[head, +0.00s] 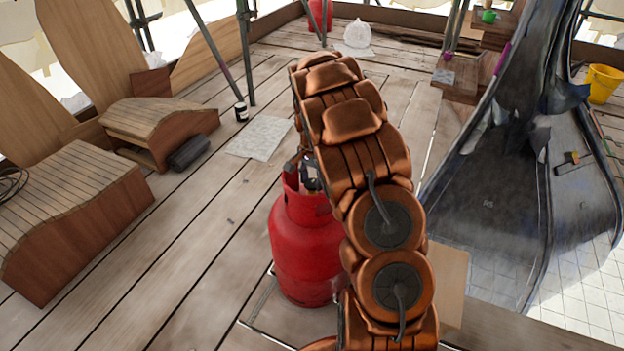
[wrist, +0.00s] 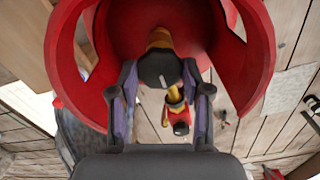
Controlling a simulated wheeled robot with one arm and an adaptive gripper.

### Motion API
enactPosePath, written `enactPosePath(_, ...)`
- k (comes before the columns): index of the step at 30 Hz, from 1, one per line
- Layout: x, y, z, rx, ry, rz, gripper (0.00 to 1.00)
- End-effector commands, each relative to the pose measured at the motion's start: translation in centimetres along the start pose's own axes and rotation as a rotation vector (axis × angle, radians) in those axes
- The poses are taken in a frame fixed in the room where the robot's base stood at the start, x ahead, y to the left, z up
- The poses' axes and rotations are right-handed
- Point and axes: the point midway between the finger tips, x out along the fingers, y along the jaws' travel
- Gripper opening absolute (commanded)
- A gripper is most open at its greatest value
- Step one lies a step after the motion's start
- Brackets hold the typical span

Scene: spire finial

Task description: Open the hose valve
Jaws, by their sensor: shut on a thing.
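A red gas cylinder (head: 300,255) stands on the plank floor in the head view, partly hidden by my copper-coloured arm. In the wrist view its red collar (wrist: 258,60) curves around the hose valve's black knob (wrist: 160,66), which has a short white mark. Brass-coloured fittings (wrist: 160,38) show around the knob, and a red and black end piece (wrist: 178,118) shows below it. My gripper (wrist: 159,78) reaches into the collar with one finger on each side of the knob, shut on it. In the head view my arm mostly hides the gripper and valve.
Wooden bench-like pieces (head: 75,210) stand at the left, with a dark roll (head: 190,152) and a can (head: 241,111) nearby. A pale sheet (head: 260,137) lies on the floor behind the cylinder. A large dark metal piece (head: 500,190) fills the right. Scaffold poles (head: 208,38) stand behind.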

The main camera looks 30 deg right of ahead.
Motion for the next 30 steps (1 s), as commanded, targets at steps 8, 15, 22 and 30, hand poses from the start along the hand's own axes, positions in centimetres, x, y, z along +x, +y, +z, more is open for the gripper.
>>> enactPosePath(8,-0.27,-0.08,0.06,-0.158,-0.001,-0.001,0.13)
enactPosePath(15,-0.35,-0.14,0.09,-0.38,0.0,-0.002,0.13)
enactPosePath(22,-0.36,-0.18,0.0,-0.597,0.003,-0.004,0.13)
enactPosePath(30,-0.29,-0.16,-0.02,-0.823,0.004,-0.003,0.13)
